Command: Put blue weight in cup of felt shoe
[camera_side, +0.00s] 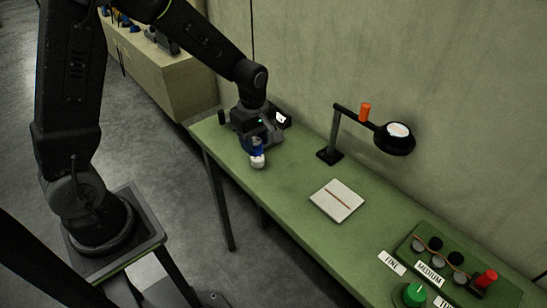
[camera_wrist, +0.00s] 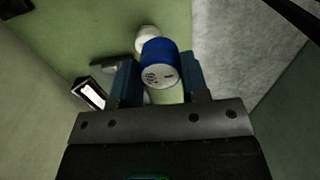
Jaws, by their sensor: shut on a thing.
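My gripper (camera_wrist: 160,80) is shut on the blue weight (camera_wrist: 160,57), a short blue cylinder with a pale, marked end face. The weight also shows in the side view (camera_side: 257,146), low over the left end of the green table. A rounded white piece (camera_wrist: 148,36) shows just beyond it; whether it is joined to the weight is unclear. A black round head with a pale top (camera_side: 397,131) hangs on a black arm from a post, with an orange cylinder (camera_side: 365,112) on the arm. This head appears to be the felt shoe; no weight is visible on it.
A white pad with a red line (camera_side: 337,201) lies mid-table. A green rack (camera_side: 460,268) with several dark and grey pieces, a red knob (camera_side: 486,279) and a green knob (camera_side: 413,294) are at the right. A small lit display (camera_side: 281,118) stands behind my gripper.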

